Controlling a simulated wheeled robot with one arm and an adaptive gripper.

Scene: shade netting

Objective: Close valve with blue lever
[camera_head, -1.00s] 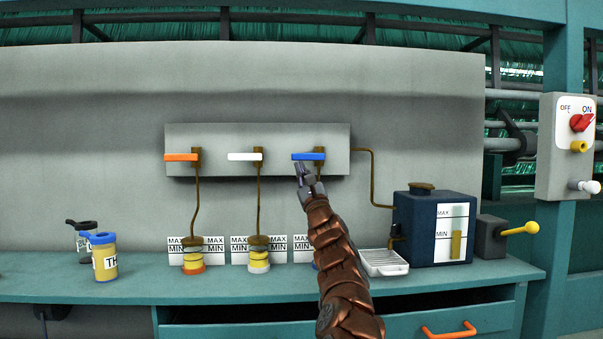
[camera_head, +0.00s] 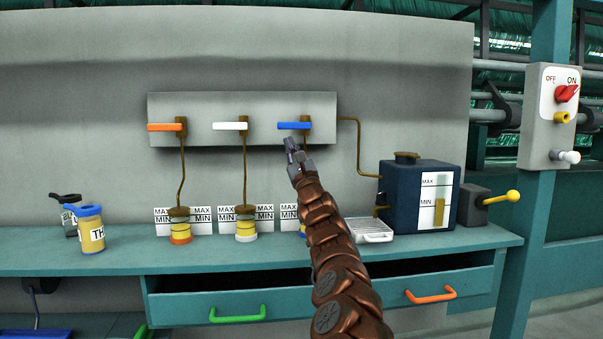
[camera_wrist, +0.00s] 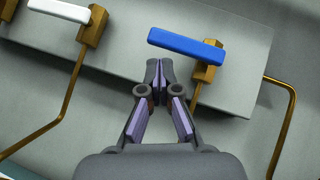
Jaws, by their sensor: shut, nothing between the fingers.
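The blue lever (camera_head: 294,126) lies level and points left from the rightmost brass valve (camera_head: 306,130) on the grey wall panel. In the wrist view the blue lever (camera_wrist: 186,44) crosses above my fingertips, and its brass valve body (camera_wrist: 205,75) is just right of them. My gripper (camera_head: 291,144) is just below the lever in the head view. In the wrist view my gripper (camera_wrist: 160,72) has its fingertips together with nothing between them. A gap shows between the fingertips and the lever in the wrist view; its depth is hard to judge.
White (camera_head: 230,126) and orange (camera_head: 166,127) levers sit to the left on the same panel (camera_head: 210,105). A brass pipe (camera_head: 358,140) runs right to a dark blue tank (camera_head: 405,195). Jars (camera_head: 91,230) stand on the teal bench (camera_head: 130,255). A drawer with an orange handle (camera_head: 431,295) is below.

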